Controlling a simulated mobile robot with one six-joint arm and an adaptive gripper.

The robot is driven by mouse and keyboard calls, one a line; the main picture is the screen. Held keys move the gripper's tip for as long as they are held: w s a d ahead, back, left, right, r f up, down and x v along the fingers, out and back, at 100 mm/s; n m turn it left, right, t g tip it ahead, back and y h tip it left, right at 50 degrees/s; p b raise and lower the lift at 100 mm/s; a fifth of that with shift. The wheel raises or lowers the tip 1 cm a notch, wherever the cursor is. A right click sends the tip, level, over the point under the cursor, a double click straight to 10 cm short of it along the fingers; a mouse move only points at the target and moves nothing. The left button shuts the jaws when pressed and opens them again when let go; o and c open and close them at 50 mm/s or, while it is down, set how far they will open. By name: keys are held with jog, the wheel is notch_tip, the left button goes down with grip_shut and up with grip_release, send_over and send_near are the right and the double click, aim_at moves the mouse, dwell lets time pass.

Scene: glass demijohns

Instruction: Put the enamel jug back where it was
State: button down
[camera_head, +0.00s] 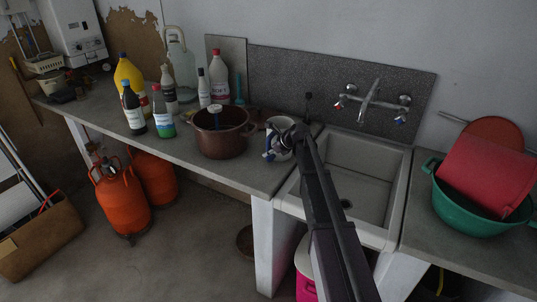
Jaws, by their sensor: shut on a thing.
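The enamel jug (273,150), white with blue trim, is at the right end of the left counter, just right of a dark red pot and close to the sink's left edge. My gripper (283,139) is at the jug and shut on it. My arm comes in from the lower right and hides the jug's right side. I cannot tell whether the jug's base touches the counter.
The brown-red pot (222,138) stands close to the jug's left. Several bottles, such as a yellow one (128,76), and a glass demijohn (180,62) stand behind. The white sink (357,175) is empty, with a wall tap (370,98) above. A green basin (468,200) stands at right.

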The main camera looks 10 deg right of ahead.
jog(key=shift+f, duration=0.1)
jog(key=shift+c, duration=2.4)
grip_release()
jog(key=shift+s+d+r+p, duration=0.15)
jog(key=shift+r+p, duration=0.15)
jog(key=shift+r, duration=0.05)
jog(key=shift+s+d+r+p, duration=0.15)
jog(key=shift+r+p, duration=0.1)
jog(key=shift+r, duration=0.1)
jog(key=p+v, duration=0.7)
jog(key=v, duration=0.3)
jog(key=shift+d+r, duration=0.15)
jog(key=shift+d, duration=0.1)
jog(key=shift+s, duration=0.15)
